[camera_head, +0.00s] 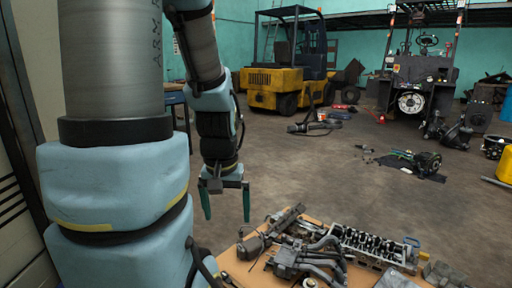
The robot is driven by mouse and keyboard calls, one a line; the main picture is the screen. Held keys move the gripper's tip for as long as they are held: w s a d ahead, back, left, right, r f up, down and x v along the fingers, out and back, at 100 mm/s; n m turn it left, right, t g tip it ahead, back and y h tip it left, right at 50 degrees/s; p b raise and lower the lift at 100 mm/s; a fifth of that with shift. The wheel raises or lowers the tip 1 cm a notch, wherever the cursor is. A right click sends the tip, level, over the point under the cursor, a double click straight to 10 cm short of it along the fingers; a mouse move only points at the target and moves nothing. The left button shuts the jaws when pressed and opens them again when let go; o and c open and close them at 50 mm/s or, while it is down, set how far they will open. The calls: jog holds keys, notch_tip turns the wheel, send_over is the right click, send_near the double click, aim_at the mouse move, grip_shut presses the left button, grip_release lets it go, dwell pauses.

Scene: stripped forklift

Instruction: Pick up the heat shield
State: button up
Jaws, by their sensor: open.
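My gripper (226,204) hangs open and empty, pointing down, left of and above the brown table (236,266) at the bottom of the head view. I cannot tell for sure which part is the heat shield. A flat grey plate (397,279) lies at the table's front edge, cut off by the picture's bottom; it may be the heat shield. A long dark metal part (272,232) lies at the table's back left. My gripper touches none of these parts.
A pipe manifold (308,262) and a cylinder head (372,247) crowd the table. Loose forklift parts (424,162) lie on the floor behind. A yellow forklift (285,80) and a stripped dark machine (418,88) stand farther back.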

notch_tip(320, 180, up, 10)
jog(key=p, duration=0.8)
jog(key=shift+r, duration=0.25)
jog(key=w+d+f+m+b, duration=0.2)
jog(key=d+f+b, duration=0.7)
jog(key=f+b, duration=0.6)
jog(key=w+d+f+m+g+b, duration=0.1)
jog(key=d+f+b, duration=0.8)
jog(key=f, duration=2.1)
jog(key=w+d+f+m+b, duration=0.2)
jog(key=d+f+m+b, duration=0.3)
jog(key=f+b, duration=1.7)
jog(key=shift+w+d+f+g, duration=0.1)
jog(key=shift+d+f, duration=0.15)
jog(key=shift+d, duration=0.45)
jog(key=shift+w+d+f+g, duration=0.1)
jog(key=shift+d+f, duration=0.15)
jog(key=shift+d, duration=0.4)
jog(key=shift+w+d+f+g, duration=0.1)
jog(key=shift+d+f, duration=0.15)
jog(key=shift+d, duration=0.45)
jog(key=f+b, duration=0.2)
jog(key=f, duration=0.1)
jog(key=f+b, duration=0.1)
jog(key=f, duration=0.1)
jog(key=shift+s+d+f+b, duration=0.1)
jog(key=shift+d+b, duration=0.2)
jog(key=shift+b, duration=0.05)
